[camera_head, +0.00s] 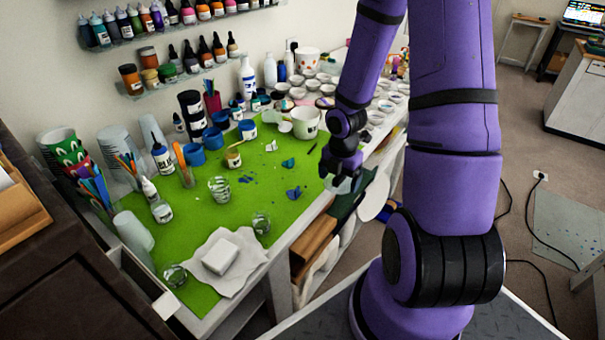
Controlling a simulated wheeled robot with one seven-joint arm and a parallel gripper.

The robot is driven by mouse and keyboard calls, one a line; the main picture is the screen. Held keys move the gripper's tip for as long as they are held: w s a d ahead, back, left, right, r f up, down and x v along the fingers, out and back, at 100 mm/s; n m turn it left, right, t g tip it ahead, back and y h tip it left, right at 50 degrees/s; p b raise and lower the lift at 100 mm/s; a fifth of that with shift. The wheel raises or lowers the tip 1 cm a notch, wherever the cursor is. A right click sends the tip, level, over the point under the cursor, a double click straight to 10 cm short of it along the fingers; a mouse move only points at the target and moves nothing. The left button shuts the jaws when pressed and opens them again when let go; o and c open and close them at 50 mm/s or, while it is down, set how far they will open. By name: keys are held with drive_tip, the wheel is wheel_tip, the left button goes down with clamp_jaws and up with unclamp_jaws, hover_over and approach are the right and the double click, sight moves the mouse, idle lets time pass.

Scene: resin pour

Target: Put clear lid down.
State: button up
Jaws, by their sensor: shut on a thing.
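My gripper (342,176) hangs fingers down at the right front edge of the green mat (205,210). It is shut on a small, pale see-through thing, which looks like the clear lid (341,187). Its outline is hard to make out against the mat edge and my fingers. I cannot tell whether it touches the table or is held above it. Clear cups stand on the mat to the left: one near the middle (220,188), one near the front edge (261,222) and one at the front left (174,275).
A white block (220,256) lies on crumpled paper at the front. Blue cups (213,138), bottles and a white bucket (306,123) crowd the back. Blue-green scraps (293,193) lie left of my gripper. The middle of the mat has bare room.

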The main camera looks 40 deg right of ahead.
hover_over(309, 174)
drive_tip(key=shift+f, duration=2.35)
drive_tip(key=shift+f, duration=0.1)
drive_tip(key=o, duration=0.6)
